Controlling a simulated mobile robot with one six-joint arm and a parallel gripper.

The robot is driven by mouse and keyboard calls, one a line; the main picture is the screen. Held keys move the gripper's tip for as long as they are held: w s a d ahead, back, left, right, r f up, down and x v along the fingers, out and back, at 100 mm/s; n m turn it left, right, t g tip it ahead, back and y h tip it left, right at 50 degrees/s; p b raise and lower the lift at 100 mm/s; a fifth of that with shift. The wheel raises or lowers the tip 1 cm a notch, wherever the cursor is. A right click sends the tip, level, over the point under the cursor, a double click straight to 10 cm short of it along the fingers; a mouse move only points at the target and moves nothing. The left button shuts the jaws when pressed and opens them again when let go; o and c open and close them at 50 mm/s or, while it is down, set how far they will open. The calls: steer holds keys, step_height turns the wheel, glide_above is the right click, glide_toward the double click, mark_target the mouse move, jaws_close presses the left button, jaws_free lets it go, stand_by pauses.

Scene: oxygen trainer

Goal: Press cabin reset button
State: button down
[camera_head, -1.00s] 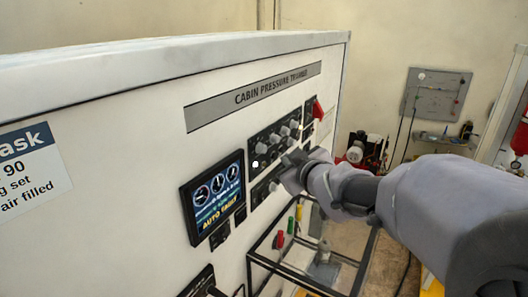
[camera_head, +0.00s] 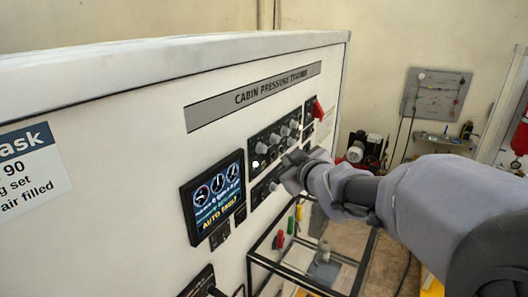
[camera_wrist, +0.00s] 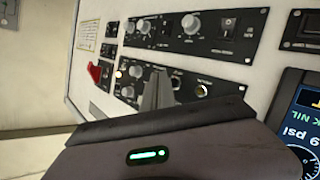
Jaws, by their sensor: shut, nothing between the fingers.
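The cabin pressure trainer panel (camera_head: 120,160) is a large white upright board with a grey title strip. A black control panel with several knobs (camera_head: 271,142) sits below the title. A lit white round spot, perhaps a button or lamp (camera_head: 256,164), is at its lower left; I cannot tell which control is the reset button. My gripper (camera_head: 287,160) is at the lower part of this panel, its tips close to it; contact cannot be told. In the wrist view my gripper (camera_wrist: 157,88) is shut and empty, pointing at a lower row of controls (camera_wrist: 185,86) that it partly hides.
A screen reading AUTO FAULT (camera_head: 212,197) is left of my gripper. A black-framed stand (camera_head: 300,282) is below my arm.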

steer(key=shift+w+a, duration=0.3)
steer(key=shift+a, duration=0.05)
steer(key=shift+w+a+b, duration=0.25)
steer(key=shift+a+b, duration=0.1)
steer(key=shift+b, duration=0.25)
stand_by(0.6)
steer(key=shift+r, duration=0.1)
steer(key=shift+s+d+p, duration=0.5)
steer(key=shift+d, duration=0.15)
steer(key=s+d+p, duration=0.1)
steer(key=d, duration=0.1)
steer(key=s+d+p, duration=0.1)
steer(key=s+d, duration=0.1)
stand_by(0.5)
